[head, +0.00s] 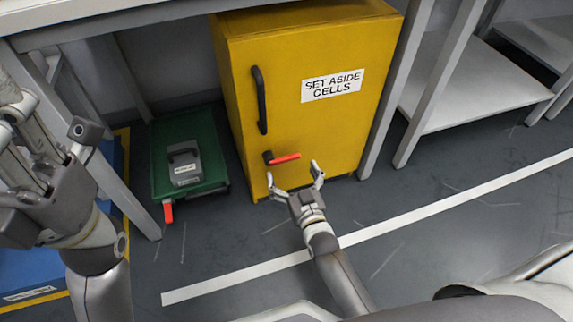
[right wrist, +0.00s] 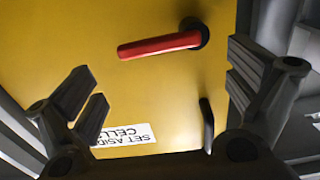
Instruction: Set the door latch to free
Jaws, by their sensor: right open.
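The yellow cabinet door (head: 325,125) is shut and carries a sign reading "SET ASIDE CELLS" (head: 332,86). Its latch has a red lever (head: 286,158) on a black pivot (head: 267,157), and the lever lies about level, pointing right. My right gripper (head: 293,173) is open and empty just in front of and below the lever. In the right wrist view, turned upside down, the red lever (right wrist: 160,45) lies above the gap between the fingers, apart from them. My left gripper (head: 35,165) is at the left edge, away from the cabinet; its fingertips are unclear.
A black door handle (head: 260,100) stands upright above the latch. Grey frame legs (head: 398,90) stand right. The floor in front is clear.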

